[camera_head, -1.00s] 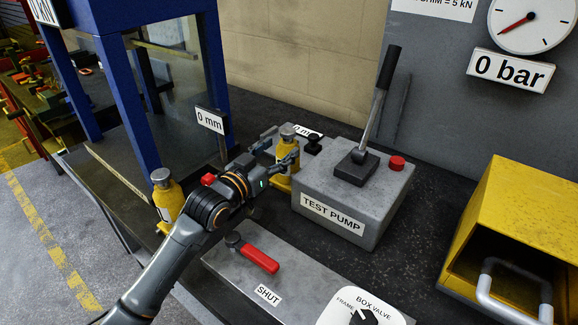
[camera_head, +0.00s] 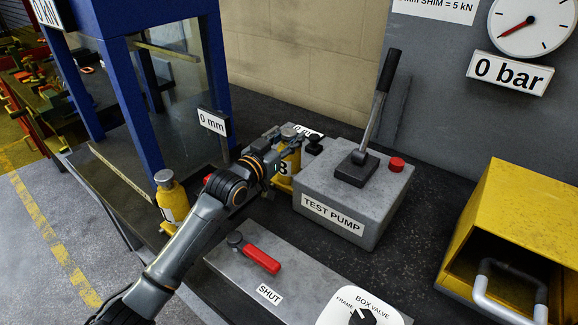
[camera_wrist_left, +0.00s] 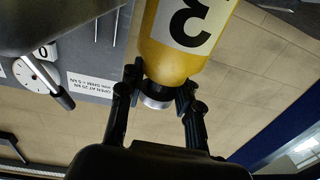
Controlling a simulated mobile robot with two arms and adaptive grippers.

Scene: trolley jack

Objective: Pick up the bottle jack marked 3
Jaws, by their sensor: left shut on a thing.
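The yellow bottle jack marked 3 (camera_head: 284,167) is behind the left gripper, between the blue frame and the test pump. My left gripper (camera_head: 288,140) is shut on its upper part, and the arm hides some of the jack. In the left wrist view the jack (camera_wrist_left: 190,35) appears upside down with its black 3 on a white label. The two fingers of the left gripper (camera_wrist_left: 158,92) press on both sides of its grey top. I cannot tell whether its base touches the bench. My right gripper is not in view.
A second yellow bottle jack (camera_head: 170,200) stands left of my arm. The grey test pump (camera_head: 350,195) with its upright lever is close on the right. The blue frame (camera_head: 115,80) is at left, a red valve handle (camera_head: 262,260) in front, and a yellow box (camera_head: 510,240) at right.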

